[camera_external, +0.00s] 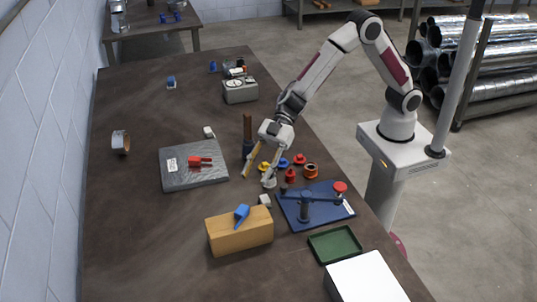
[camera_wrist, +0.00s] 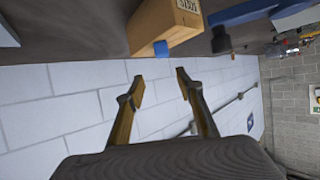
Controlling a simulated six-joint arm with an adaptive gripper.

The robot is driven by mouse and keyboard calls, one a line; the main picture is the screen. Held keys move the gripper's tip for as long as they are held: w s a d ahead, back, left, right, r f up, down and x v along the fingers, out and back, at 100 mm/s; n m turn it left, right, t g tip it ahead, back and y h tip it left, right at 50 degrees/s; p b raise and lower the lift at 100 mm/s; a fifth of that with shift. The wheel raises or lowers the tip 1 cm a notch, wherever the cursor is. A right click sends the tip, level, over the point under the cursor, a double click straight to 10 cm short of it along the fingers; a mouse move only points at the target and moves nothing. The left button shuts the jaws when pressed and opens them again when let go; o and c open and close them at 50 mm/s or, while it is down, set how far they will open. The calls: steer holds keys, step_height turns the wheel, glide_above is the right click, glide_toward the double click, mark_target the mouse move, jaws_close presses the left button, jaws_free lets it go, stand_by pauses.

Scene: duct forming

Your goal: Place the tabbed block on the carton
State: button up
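The carton (camera_external: 238,235) is a brown box on the table's near half. I cannot tell for certain which thing is the tabbed block; small pale blocks lie beside the carton (camera_external: 265,201) and beyond the grey slab (camera_external: 209,132). My gripper (camera_external: 257,180) is open above the table, beyond the carton. The wrist view shows its fingers (camera_wrist: 160,84) apart, with nothing between them.
A blue fixture (camera_external: 318,213) with a red knob stands right of the carton. A green tray (camera_external: 335,244) and white box (camera_external: 366,279) are at the near right. Red, yellow and blue pieces cluster near my gripper. The grey slab (camera_external: 190,178) holds a red clamp (camera_external: 200,161).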

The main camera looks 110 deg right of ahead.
steer(key=s+d+r+m+t+h, duration=0.1)
steer(key=s+d+r+m+h, duration=0.2)
steer(key=d+r, duration=0.4)
steer(key=s+d+r+m+t+h, duration=0.1)
steer(key=s+d+r+m+h, duration=0.1)
steer(key=s+d+r+h, duration=0.45)
steer(key=s+d+r+m, duration=0.1)
steer(key=s+d, duration=0.4)
steer(key=d, duration=0.2)
steer(key=s+f+m+g, duration=0.1)
steer(key=s+f+g, duration=0.1)
steer(key=s, duration=1.3)
steer(key=s+f+m+g, duration=0.1)
steer(key=s+f+g, duration=0.2)
steer(key=s, duration=1.2)
steer(key=shift+d+f+m+g+y, duration=0.15)
steer(key=shift+f+m+g+y, duration=0.05)
steer(key=shift+m+g+y, duration=0.2)
